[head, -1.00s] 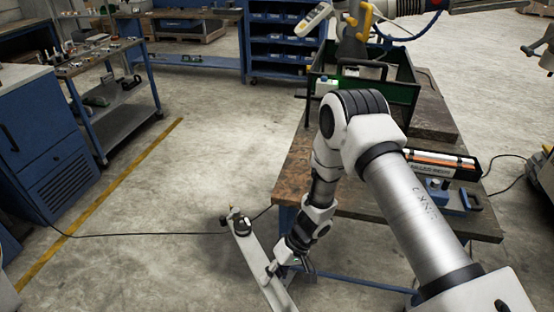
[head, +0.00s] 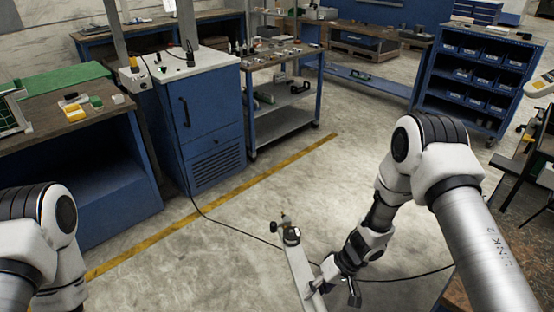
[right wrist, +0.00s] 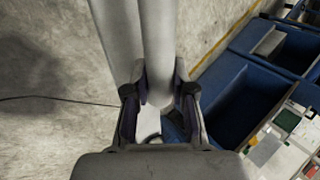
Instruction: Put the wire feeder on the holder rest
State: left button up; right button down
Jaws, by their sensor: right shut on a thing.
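My right gripper (head: 325,284) is shut on a long pale grey bar (head: 301,272) with a dark knobbed piece (head: 291,235) at its far end. The bar is held in the air over the floor. In the right wrist view both fingers (right wrist: 160,104) press on the sides of the pale bar (right wrist: 158,45), which runs up out of the picture. I cannot tell whether this bar is the wire feeder. I cannot pick out the holder rest for sure. My left arm shows at the lower left, and its gripper is outside the view.
A blue cabinet (head: 203,128) with a pale top, a wheeled shelf cart (head: 285,133) and a bench (head: 70,117) with small items line the left and back. A blue bin rack (head: 478,70) stands at the back right. Open floor with a black cable lies between.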

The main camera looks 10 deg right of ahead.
aim_at(507, 163)
jog(key=i+j, duration=0.1)
jog(key=i, duration=0.65)
jog(key=i+j+z, duration=0.15)
jog(key=i, duration=0.6)
jog(key=i+l+z, duration=0.2)
jog(key=i+z, duration=0.7)
jog(key=i+j+z, duration=0.15)
jog(key=i+z, duration=0.3)
jog(key=i, duration=0.15)
jog(key=i+u, duration=0.3)
jog(key=i, duration=0.5)
jog(key=i+l+u, duration=0.25)
jog(key=i, duration=0.6)
jog(key=i+j+z, duration=0.2)
jog(key=i, duration=0.25)
jog(key=i+j+z, duration=0.2)
jog(key=i, duration=0.2)
jog(key=i+j+z, duration=0.25)
jog(key=i, duration=0.2)
jog(key=l+z, duration=0.1)
jog(key=z, duration=2.15)
